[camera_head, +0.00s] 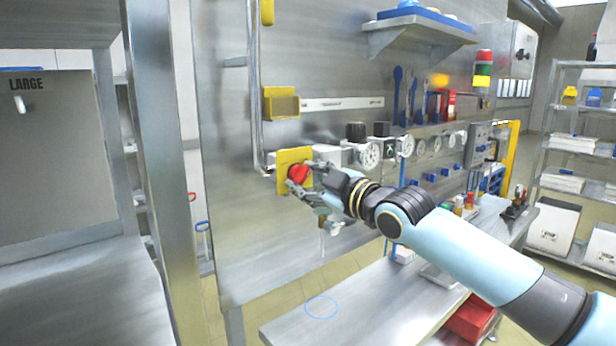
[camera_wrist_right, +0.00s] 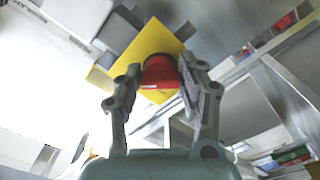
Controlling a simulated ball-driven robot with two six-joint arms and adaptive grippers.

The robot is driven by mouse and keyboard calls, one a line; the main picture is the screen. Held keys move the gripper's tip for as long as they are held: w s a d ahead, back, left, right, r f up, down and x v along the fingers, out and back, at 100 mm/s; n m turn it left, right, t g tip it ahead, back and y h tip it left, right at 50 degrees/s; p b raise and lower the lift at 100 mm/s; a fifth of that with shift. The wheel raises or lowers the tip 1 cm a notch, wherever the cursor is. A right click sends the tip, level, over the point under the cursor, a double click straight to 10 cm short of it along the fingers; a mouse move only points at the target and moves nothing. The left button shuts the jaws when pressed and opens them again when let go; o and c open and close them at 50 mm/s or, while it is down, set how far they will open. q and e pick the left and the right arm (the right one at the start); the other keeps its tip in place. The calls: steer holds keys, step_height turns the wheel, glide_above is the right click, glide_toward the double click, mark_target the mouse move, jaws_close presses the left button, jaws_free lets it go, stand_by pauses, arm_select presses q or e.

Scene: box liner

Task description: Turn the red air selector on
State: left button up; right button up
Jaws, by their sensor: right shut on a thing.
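The red air selector (camera_head: 297,174) is a round red knob on a yellow plate (camera_head: 284,157), mounted on the grey metal panel. My right gripper (camera_head: 308,180) reaches it from the right and is shut on the knob. In the right wrist view the red knob (camera_wrist_right: 160,76) sits between the two fingers of the gripper (camera_wrist_right: 162,84), with the yellow plate (camera_wrist_right: 150,45) behind it. The fingers hide part of the knob in the head view. My left gripper is not in view.
A row of gauges (camera_head: 369,154) runs along the panel to the right of the selector. A metal bench (camera_head: 350,305) stands below with a mostly bare top. A shelf (camera_head: 420,30) juts out above. A steel post (camera_head: 165,150) stands to the left.

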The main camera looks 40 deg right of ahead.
steer(key=shift+f, duration=0.15)
stand_by(0.3)
steer(key=o, duration=1.2)
steer(key=shift+c, duration=0.2)
steer(key=s+d, duration=0.1)
steer(key=s, duration=1.1)
